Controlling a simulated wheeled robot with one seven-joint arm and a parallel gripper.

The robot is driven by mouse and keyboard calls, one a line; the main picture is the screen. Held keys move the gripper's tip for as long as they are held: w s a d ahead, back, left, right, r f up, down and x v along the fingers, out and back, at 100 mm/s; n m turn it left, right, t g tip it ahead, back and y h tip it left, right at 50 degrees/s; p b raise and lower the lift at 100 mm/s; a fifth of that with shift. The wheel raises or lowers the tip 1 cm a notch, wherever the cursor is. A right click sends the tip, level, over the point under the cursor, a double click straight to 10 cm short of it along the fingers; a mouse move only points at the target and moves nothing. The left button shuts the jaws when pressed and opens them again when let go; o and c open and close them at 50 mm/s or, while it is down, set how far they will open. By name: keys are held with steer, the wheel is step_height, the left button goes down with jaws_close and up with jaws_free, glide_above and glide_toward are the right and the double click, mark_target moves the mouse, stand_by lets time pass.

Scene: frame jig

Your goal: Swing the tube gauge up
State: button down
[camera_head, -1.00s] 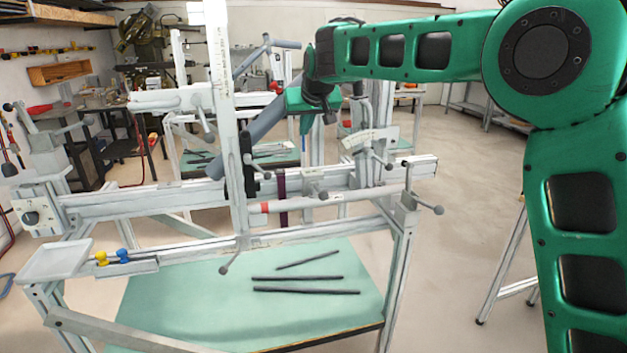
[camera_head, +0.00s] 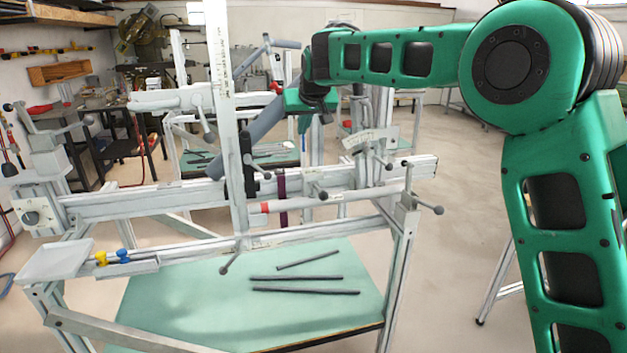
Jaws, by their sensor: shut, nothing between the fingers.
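The most likely tube gauge is a pale rod (camera_head: 335,201) with a red end, lying near level along the front of the jig (camera_head: 130,203). Its right end meets a clamp post with dark knobs. I cannot tell for certain that this rod is the gauge. A dark grey tube (camera_head: 262,124) slants up to the right behind the white upright scale (camera_head: 227,120). My gripper (camera_head: 304,124) is small in view, points down beside the upper end of the grey tube, and is shut and empty. It is above and apart from the pale rod.
A green-topped shelf (camera_head: 210,300) with several dark rods lies under the jig. A white tray (camera_head: 55,260) and yellow and blue pieces are at the left front. Handles with dark knobs (camera_head: 438,210) stick out at the right. Open floor (camera_head: 460,200) lies to the right.

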steer(key=c, duration=1.8)
jaws_free()
steer(key=shift+o, duration=0.2)
steer(key=v, duration=0.7)
